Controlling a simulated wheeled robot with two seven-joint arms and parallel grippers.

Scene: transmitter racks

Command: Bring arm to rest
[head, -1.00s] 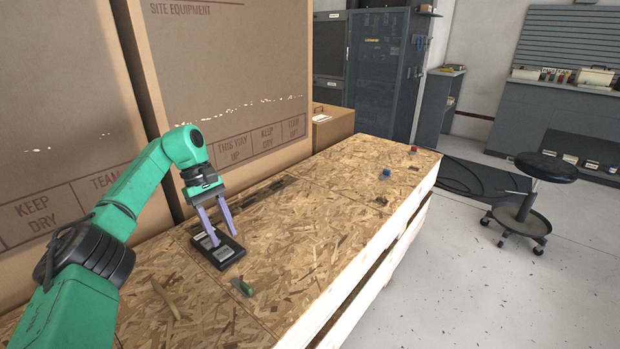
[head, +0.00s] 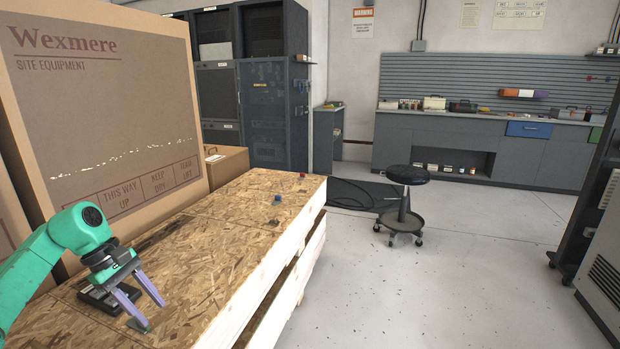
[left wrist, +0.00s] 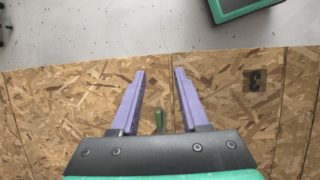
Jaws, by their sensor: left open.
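My left arm is green and comes in from the left of the head view. Its left gripper (head: 155,315) has two purple fingers spread apart with nothing between them. They point down over the wooden crate top (head: 215,240). The fingers also show apart in the left wrist view (left wrist: 159,71). A small green-handled item (head: 138,325) lies on the boards near one fingertip, partly hidden; it shows between the finger bases in the left wrist view (left wrist: 160,120). A flat black device (head: 97,299) lies behind the fingers, partly covered. My right gripper is not in view.
A large cardboard box (head: 110,120) stands behind the crate top. A blue item (head: 277,198) and a red item (head: 302,174) lie at its far end. A stool (head: 404,200) stands on the floor beyond. The floor (head: 430,300) right of the crate is mostly clear.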

